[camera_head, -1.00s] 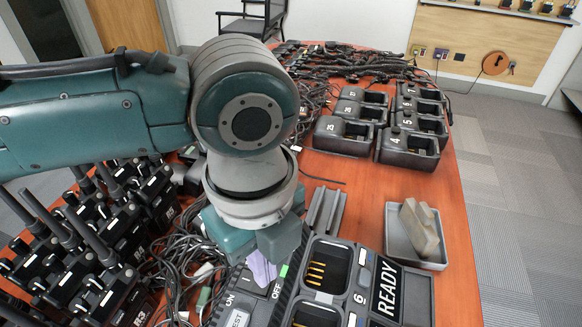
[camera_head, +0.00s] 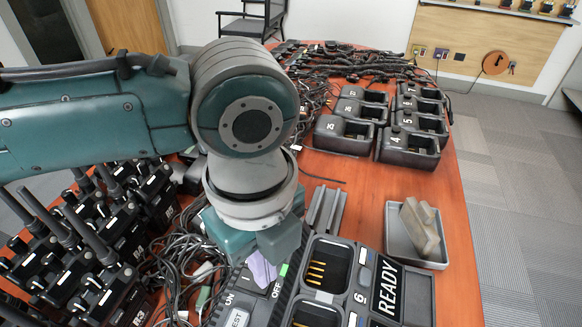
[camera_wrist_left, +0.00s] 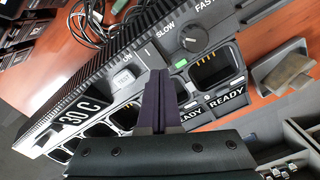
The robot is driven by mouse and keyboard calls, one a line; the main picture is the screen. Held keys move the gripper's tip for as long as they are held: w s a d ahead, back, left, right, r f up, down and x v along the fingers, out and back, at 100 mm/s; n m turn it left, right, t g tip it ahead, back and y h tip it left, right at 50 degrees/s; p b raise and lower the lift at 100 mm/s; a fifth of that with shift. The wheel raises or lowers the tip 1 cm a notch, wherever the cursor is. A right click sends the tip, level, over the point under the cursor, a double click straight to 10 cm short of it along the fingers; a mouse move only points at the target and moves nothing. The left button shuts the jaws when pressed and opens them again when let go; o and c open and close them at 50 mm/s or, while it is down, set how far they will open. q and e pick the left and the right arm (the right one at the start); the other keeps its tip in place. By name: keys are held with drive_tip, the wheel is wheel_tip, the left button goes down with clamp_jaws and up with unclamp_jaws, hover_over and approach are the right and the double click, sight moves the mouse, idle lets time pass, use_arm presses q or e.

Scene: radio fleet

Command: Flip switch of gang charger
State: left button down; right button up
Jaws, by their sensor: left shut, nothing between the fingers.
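The gang charger (camera_head: 340,296) is a black unit at the bottom of the head view, with charging slots and a READY label. It also fills much of the left wrist view (camera_wrist_left: 95,95), where 30 C, SLOW and FAST markings show. The power switch (camera_head: 252,281) lies between the ON and OFF labels, with an I mark on it. My left gripper (camera_head: 263,272) points down at the switch with its purple fingers together and empty. In the left wrist view the fingertips (camera_wrist_left: 157,74) cover part of the switch area; contact cannot be told. My right gripper is not in view.
A grey tray (camera_head: 393,240) with a tan block stands right of the charger. Several radios (camera_head: 80,245) and tangled cables (camera_head: 185,255) crowd the left side. Smaller numbered chargers (camera_head: 410,143) stand farther back. Bare orange tabletop (camera_head: 350,195) lies between.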

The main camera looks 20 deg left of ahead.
use_arm(q)
drive_tip(key=shift+f+b, duration=0.45)
drive_tip(key=shift+f, duration=0.25)
idle(0.3)
wheel_tip(320, 180, up, 7)
drive_tip(key=p, duration=0.8)
drive_tip(key=shift+r, duration=0.1)
